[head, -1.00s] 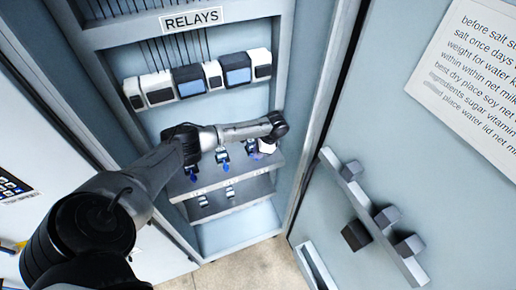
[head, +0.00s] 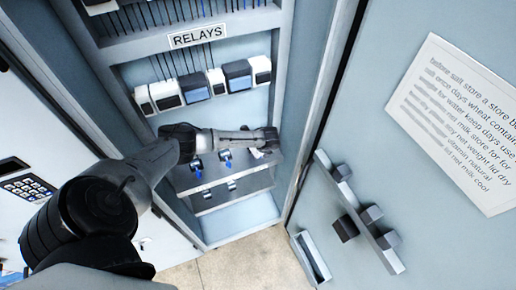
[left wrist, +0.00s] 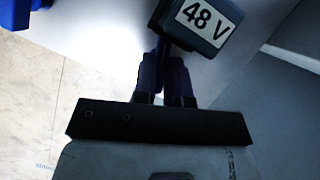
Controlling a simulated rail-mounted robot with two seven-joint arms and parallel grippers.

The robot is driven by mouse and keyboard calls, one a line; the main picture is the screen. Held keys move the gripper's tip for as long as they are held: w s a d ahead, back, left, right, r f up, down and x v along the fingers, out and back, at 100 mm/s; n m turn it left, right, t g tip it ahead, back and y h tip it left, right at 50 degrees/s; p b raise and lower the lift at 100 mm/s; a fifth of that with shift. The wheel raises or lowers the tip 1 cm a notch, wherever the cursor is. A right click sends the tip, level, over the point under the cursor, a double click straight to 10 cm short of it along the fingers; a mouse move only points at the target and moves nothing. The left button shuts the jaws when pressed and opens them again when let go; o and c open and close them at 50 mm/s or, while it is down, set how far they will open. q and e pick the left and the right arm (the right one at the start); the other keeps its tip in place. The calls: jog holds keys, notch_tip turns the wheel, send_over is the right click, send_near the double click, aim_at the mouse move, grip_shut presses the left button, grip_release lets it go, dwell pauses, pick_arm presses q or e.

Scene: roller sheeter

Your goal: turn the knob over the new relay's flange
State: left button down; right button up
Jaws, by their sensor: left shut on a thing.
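My left gripper (head: 268,140) is at the right end of the row of small devices on the lower grey step inside the cabinet. In the left wrist view its fingers (left wrist: 164,72) are close together beneath a dark block labelled "48 V" (left wrist: 205,22), apparently the relay. They seem closed on the knob there, which the fingers hide, so its angle cannot be told. A white piece (head: 257,153) shows just below the gripper in the head view. The flange cannot be made out. My right gripper is in neither view.
Blue knobs (head: 197,172) hang on neighbouring devices left of the gripper; a blue part (left wrist: 28,12) is close in the left wrist view. A row of white and dark units (head: 196,90) stands above. The open door (head: 430,60) with a block rack (head: 360,212) is on the right.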

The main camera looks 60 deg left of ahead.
pick_arm(q)
jog(key=m+t+p, duration=0.1)
jog(key=m, duration=0.2)
jog(key=shift+s+r, duration=0.1)
jog(key=shift+m, duration=0.3)
jog(key=shift+t+p, duration=0.3)
jog(key=c, duration=1.4)
grip_release()
jog(key=shift+d, duration=0.1)
jog(key=shift+c, duration=0.2)
jog(key=shift+r, duration=0.15)
jog(key=w+v, duration=0.1)
jog(key=v, duration=1.2)
jog(key=shift+s+r+b, duration=0.25)
jog(key=shift+s+b, duration=0.2)
jog(key=shift+s, duration=0.05)
